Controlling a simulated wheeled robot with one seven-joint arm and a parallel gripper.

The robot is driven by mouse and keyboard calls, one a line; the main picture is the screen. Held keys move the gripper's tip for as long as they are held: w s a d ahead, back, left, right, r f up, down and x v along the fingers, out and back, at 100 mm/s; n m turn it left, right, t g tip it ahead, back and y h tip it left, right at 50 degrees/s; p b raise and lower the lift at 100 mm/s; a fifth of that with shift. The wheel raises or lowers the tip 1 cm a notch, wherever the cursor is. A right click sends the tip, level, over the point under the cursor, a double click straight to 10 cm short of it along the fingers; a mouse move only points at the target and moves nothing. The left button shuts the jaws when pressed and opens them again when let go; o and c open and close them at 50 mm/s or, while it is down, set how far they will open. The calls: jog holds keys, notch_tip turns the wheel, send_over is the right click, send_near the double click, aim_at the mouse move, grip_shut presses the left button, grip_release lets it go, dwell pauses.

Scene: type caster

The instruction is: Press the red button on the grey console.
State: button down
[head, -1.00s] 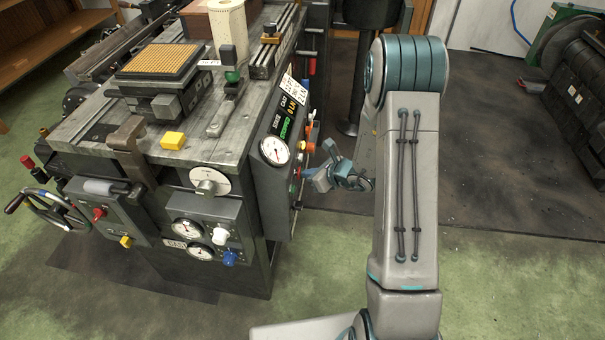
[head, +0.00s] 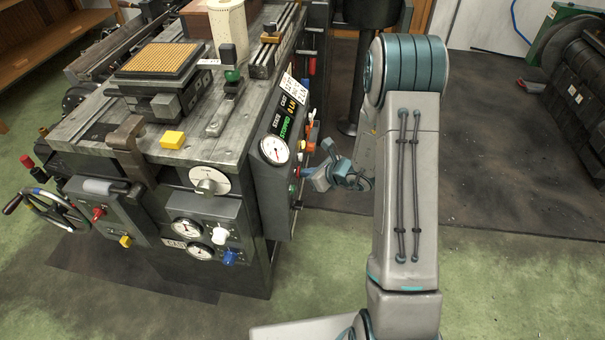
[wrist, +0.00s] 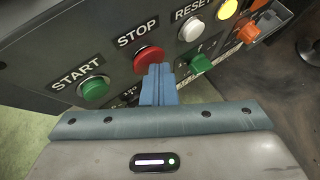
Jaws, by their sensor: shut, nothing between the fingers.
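The grey console (wrist: 107,56) fills the upper part of the wrist view. Its red button (wrist: 149,58), under the label STOP, sits between a green START button (wrist: 94,88) and a white RESET button (wrist: 192,30). My gripper (wrist: 157,72) is shut and empty. Its fingertips overlap the lower edge of the red button in the wrist view; whether they touch it I cannot tell. In the head view, my gripper (head: 308,174) is at the right side of the console (head: 272,185), and the red button there is too small or hidden to make out.
More controls line the panel to the right: a yellow lamp (wrist: 228,9), an orange knob (wrist: 248,33) and a small green knob (wrist: 201,63). In the head view, a gauge (head: 274,150) sits on the same side.

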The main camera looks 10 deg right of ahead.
jog(key=shift+w+a, duration=0.1)
jog(key=shift+a, duration=0.25)
jog(key=shift+d+b, duration=0.25)
jog(key=shift+b, duration=0.1)
jog(key=s+d, duration=0.2)
jog(key=d, duration=0.4)
dwell(0.5)
dwell(0.5)
jog(key=shift+r, duration=0.1)
